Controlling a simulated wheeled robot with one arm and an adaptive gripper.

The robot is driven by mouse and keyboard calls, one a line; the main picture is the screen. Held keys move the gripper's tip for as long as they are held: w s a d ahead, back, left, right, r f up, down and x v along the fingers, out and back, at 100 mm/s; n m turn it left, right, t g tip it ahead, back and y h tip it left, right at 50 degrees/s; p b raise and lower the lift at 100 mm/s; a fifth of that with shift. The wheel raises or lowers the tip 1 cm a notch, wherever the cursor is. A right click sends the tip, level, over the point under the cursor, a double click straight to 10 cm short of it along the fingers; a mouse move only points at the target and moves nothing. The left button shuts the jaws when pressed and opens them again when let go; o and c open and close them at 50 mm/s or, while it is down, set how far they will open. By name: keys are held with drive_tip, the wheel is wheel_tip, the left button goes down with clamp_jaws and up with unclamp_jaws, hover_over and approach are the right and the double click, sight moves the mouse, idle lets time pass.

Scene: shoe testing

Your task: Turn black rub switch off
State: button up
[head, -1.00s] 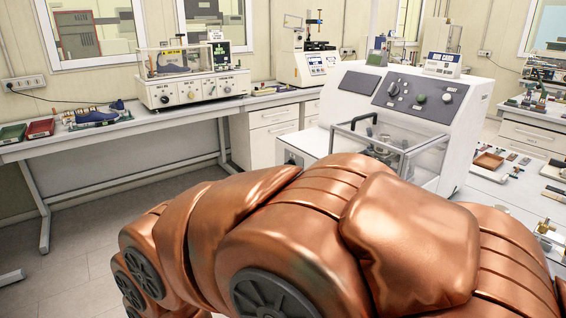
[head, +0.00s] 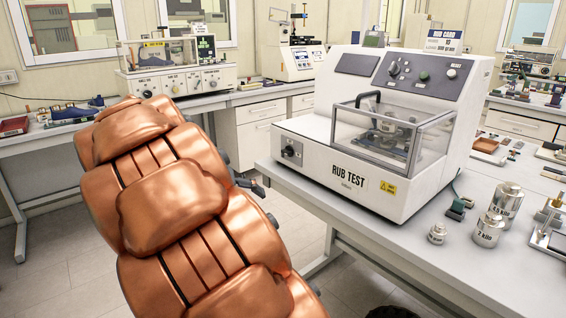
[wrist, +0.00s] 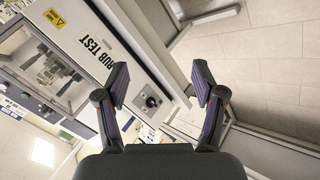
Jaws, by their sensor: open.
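The white rub test machine (head: 345,185) stands on the bench in the head view, with "RUB TEST" on its front. A black rotary switch (head: 291,151) on a dark plate is at the left of its front face. In the wrist view the same switch (wrist: 151,101) shows between my fingers, beyond them. My gripper (wrist: 161,80) is open and empty, apart from the machine. In the head view my arm mostly hides the gripper. Another black knob (head: 394,69) is on the machine's upper sloped panel. The switch's setting is too small to read.
A clear cover with a dark handle (head: 370,100) fronts the machine. Metal weights (head: 506,199) stand on the bench at right. The bench edge and legs are below the switch. The floor to the left of the bench is open.

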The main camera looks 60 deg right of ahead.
drive_tip(key=w+d+m+g+h+b, duration=0.1)
drive_tip(key=w+d+m+h+b, duration=0.3)
drive_tip(key=d, duration=0.5)
drive_tip(key=m+g+h+b, duration=0.1)
drive_tip(key=m+h+b, duration=0.4)
drive_tip(key=m+b, duration=0.3)
approach(284, 153)
drive_tip(key=d, duration=0.2)
drive_tip(key=shift+s+p+x, duration=0.1)
drive_tip(key=shift+p+x, duration=0.25)
drive_tip(key=shift+x, duration=1.6)
drive_tip(key=shift+s+p+x, duration=0.15)
drive_tip(key=shift+p+x, duration=0.2)
drive_tip(key=shift+x, duration=1.65)
drive_tip(key=shift+a, duration=0.1)
drive_tip(key=shift+c, duration=0.3)
drive_tip(key=c, duration=1.1)
drive_tip(key=shift+n, duration=0.3)
